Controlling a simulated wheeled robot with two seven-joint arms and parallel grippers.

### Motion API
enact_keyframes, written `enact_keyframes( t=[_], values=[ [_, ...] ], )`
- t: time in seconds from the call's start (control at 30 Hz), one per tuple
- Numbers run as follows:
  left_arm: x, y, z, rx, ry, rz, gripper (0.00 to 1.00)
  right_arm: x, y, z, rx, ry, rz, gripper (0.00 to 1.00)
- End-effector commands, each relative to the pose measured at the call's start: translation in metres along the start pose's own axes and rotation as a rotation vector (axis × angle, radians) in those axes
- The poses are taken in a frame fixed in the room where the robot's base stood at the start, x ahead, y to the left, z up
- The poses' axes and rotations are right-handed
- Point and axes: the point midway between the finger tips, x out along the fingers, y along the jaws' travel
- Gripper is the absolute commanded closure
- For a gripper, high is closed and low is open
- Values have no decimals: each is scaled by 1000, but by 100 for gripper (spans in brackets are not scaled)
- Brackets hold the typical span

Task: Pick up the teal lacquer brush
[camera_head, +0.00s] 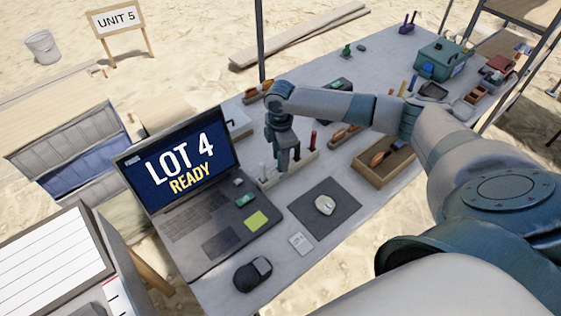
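My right gripper (284,163) points down over a pale rack (272,183) near the middle of the table, just right of the laptop. Its fingers are small and dark, and I cannot tell whether they are open or shut. A red upright handle (313,140) and a pale one (262,170) stand in the rack on either side of the gripper. I cannot pick out the teal lacquer brush for certain; the gripper hides part of the rack. My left gripper is not in view.
A laptop (190,195) reading "LOT 4 READY" stands left of the gripper. A wooden tray (375,180) is to the right, under my arm. A green toolbox (441,58) stands at the far right.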

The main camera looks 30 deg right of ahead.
Motion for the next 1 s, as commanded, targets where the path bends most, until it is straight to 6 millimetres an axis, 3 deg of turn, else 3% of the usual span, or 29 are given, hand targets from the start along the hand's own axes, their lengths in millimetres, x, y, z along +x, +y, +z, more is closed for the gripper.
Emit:
enact_keyframes(
  t=[0.13,0.3,0.73,1.0],
  values=[
    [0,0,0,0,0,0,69,0,0,0,0,0,0,64],
    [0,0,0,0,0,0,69,0,0,0,0,0,0,100],
    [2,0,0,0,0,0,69,-3,0,0,0,0,0,100],
    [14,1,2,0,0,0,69,-30,2,0,0,1,3,100]
  ],
)
